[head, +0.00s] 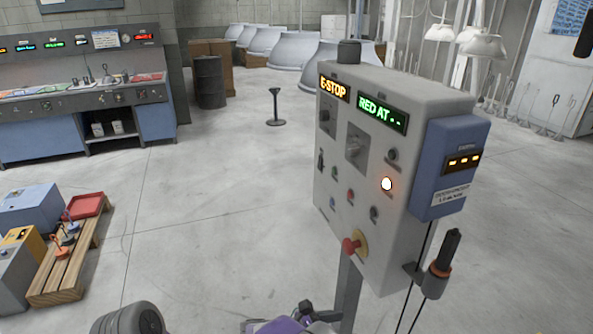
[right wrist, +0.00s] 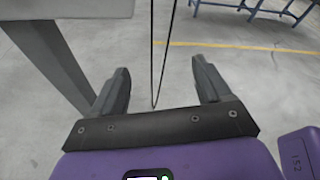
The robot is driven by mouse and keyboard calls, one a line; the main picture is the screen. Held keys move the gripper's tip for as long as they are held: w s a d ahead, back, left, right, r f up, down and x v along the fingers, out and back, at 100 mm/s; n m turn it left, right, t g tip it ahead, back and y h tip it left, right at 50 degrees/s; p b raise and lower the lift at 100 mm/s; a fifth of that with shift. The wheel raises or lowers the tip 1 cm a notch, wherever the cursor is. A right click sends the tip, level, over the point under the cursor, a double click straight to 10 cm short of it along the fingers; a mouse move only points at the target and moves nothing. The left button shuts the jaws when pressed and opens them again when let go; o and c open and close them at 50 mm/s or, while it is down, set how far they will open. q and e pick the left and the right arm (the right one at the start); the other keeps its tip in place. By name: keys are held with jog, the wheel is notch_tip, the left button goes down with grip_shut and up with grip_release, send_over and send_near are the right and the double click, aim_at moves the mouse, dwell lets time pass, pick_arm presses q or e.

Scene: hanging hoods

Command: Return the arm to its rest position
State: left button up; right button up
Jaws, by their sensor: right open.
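My right gripper (right wrist: 163,78) is open in the right wrist view, its two dark fingers wide apart with nothing held between them. Two thin black cables hang beyond the fingers there. In the head view, part of my purple right wrist shows at the bottom edge, beside the post of a grey control box (head: 375,150). The box has a lit E-STOP sign, a green text display, a glowing white lamp and a red knob (head: 351,246). My left gripper is not in view.
A blue unit (head: 452,165) is on the box's right side, with a black-handled device (head: 445,255) below it. A wooden pallet (head: 68,265) and blue boxes are at lower left. A console (head: 75,90) stands at the back left. Open floor (head: 220,210) lies between.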

jog(key=s+d+f+m+g+y, duration=0.2)
jog(key=s+f+m+g+y, duration=0.15)
jog(key=s+f, duration=0.45)
jog(key=s+d+f+m+g+y, duration=0.25)
jog(key=s+f+y, duration=0.2)
jog(key=f, duration=0.65)
jog(key=s+a+f+m+t+y, duration=0.1)
jog(key=s+a+f+m+y, duration=0.1)
jog(key=m, duration=0.8)
jog(key=s+a+f+m+t+y, duration=0.1)
jog(key=s+a+f+m+y, duration=0.2)
jog(key=m+y, duration=0.5)
notch_tip(320, 180, down, 3)
jog(key=s+m, duration=0.1)
jog(key=m, duration=0.1)
jog(key=shift+a+r+m+t+y, duration=0.15)
jog(key=shift+m+t+y, duration=0.15)
jog(key=shift+m+t, duration=0.1)
jog(key=shift+c, duration=0.3)
